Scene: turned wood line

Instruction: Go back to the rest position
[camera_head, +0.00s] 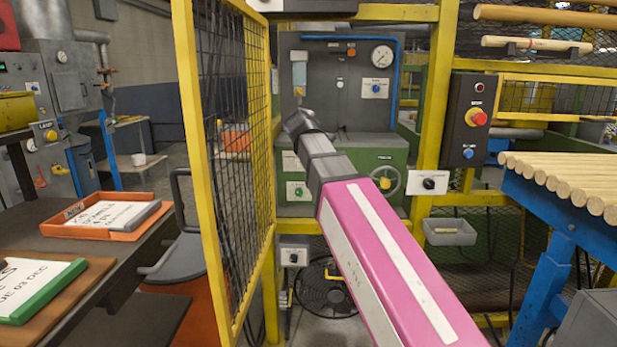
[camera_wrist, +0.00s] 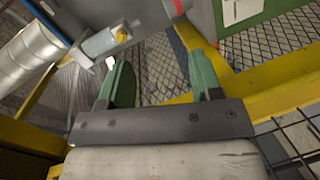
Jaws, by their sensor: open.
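My gripper (camera_wrist: 160,82) shows in the wrist view with two green fingers spread apart and nothing between them. Below the fingers is a dark grey bar and a pale, worn surface. In the head view my pink and grey arm reaches from the lower right through the yellow-framed opening towards the grey and green machine (camera_head: 345,95). My fingers cannot be made out in the head view.
A yellow mesh gate (camera_head: 235,150) stands close left of my arm. A yellow post (camera_head: 432,110) with a control box (camera_head: 469,118) stands right. A blue stand (camera_head: 545,225) holds wooden rods (camera_head: 570,180). A table with an orange tray (camera_head: 75,228) is at left.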

